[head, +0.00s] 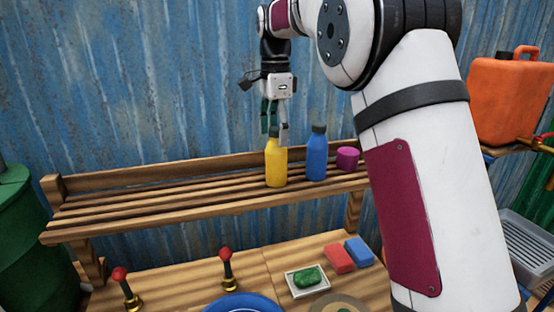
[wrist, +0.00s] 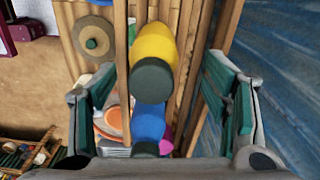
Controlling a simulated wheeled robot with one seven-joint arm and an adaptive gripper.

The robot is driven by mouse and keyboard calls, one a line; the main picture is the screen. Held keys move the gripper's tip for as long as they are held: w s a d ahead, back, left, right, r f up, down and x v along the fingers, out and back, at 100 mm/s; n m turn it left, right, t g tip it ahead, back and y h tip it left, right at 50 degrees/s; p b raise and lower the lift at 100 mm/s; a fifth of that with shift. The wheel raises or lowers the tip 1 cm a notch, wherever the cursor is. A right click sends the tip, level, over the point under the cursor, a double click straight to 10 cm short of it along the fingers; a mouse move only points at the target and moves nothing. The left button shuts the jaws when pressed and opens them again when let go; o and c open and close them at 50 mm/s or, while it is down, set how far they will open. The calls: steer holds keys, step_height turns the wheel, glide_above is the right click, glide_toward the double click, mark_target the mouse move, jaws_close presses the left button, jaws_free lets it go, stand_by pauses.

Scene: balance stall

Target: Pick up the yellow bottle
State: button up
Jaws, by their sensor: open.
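The yellow bottle (head: 275,165) stands upright on the slatted wooden shelf (head: 130,201) in the head view. In the wrist view the yellow bottle (wrist: 155,48) shows from above, its dark cap toward the camera. My gripper (head: 273,130) is above and around the bottle's top in the head view, fingers pointing down. In the wrist view my gripper (wrist: 168,112) is open, with the green-padded fingers wide apart on either side and the bottle between them, near the far end. I cannot tell whether either finger touches it.
A blue bottle (head: 317,157) stands just right of the yellow one, with a magenta cup (head: 347,158) beyond it. The shelf's left half is empty. Below, a bench holds red-knobbed levers (head: 226,262), green soap (head: 307,278) and sponges (head: 340,258). A corrugated blue wall (head: 180,80) stands behind.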

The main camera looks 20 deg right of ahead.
mark_target(276, 153)
steer(key=f+p, duration=0.1)
steer(key=f, duration=0.1)
steer(key=s+f+p, duration=0.1)
steer(key=f, duration=0.2)
steer(key=shift+f, duration=0.1)
steer(key=shift+w+f, duration=0.1)
steer(key=shift+f, duration=0.2)
steer(key=shift+c, duration=0.5)
steer(key=c, duration=1.4)
